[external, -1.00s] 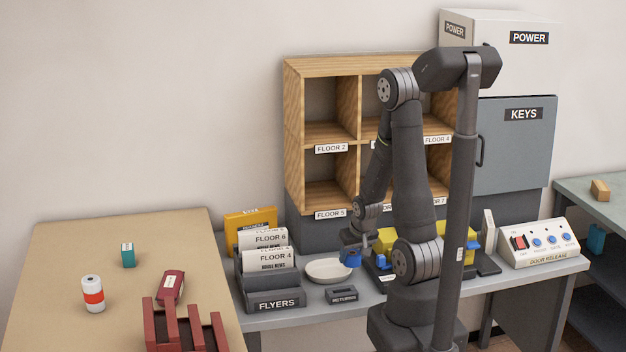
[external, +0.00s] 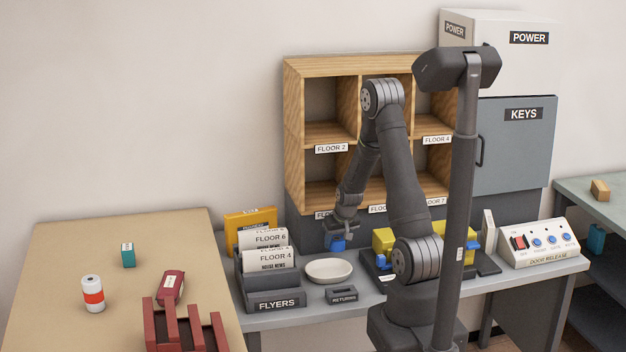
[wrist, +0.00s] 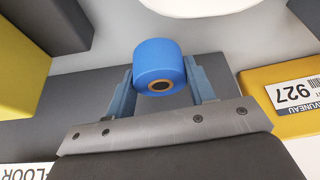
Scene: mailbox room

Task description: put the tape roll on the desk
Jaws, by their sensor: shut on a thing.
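The blue tape roll (wrist: 158,64) sits between the two fingers of my gripper (wrist: 160,85) in the wrist view. Its orange-rimmed core faces the camera. In the external view the tape roll (external: 336,244) hangs below my gripper (external: 341,234), in front of the pigeonhole shelf and above the back part of the grey desk (external: 375,303). My gripper is shut on the roll. The white bowl (external: 328,271) stands just in front of it, a little to the left.
The flyers rack (external: 275,302) stands left of the bowl, and the returns holder (external: 342,295) in front of it. Yellow blocks (external: 383,240) stand to the right. The pigeonhole shelf (external: 294,135) rises behind. A tan table (external: 60,260) is at the left.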

